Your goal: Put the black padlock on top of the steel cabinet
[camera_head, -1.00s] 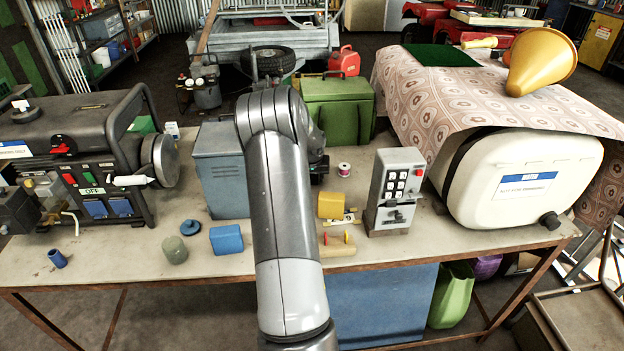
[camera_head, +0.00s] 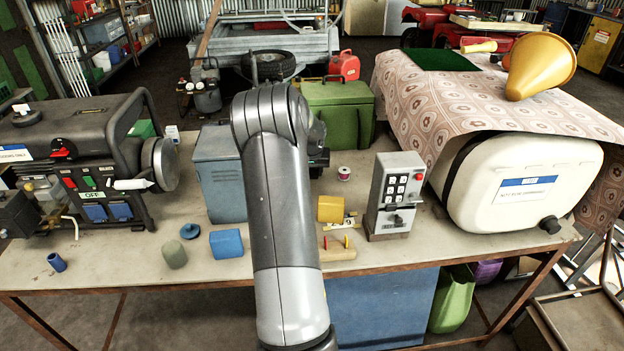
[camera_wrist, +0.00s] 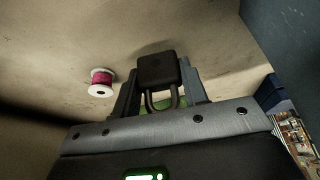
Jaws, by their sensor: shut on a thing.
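The black padlock (camera_wrist: 158,70) is between the fingers of my gripper (camera_wrist: 159,84) in the wrist view, with its shackle toward the palm. My gripper is shut on it. Tabletop fills the view behind the padlock; I cannot tell the gap between them. The steel cabinet (camera_head: 218,180) is the blue-grey metal box on the workbench, just left of my arm in the head view. My arm covers part of its right side. A blue-grey wall (camera_wrist: 288,35) at the right of the wrist view looks like its side. In the head view my arm hides the padlock and my fingers.
A thread spool (camera_head: 344,172) stands on the bench and shows in the wrist view (camera_wrist: 101,82). A generator (camera_head: 85,160) is left of the cabinet, a green box (camera_head: 338,112) behind right, a keypad box (camera_head: 393,195) to the right. Small blocks lie in front.

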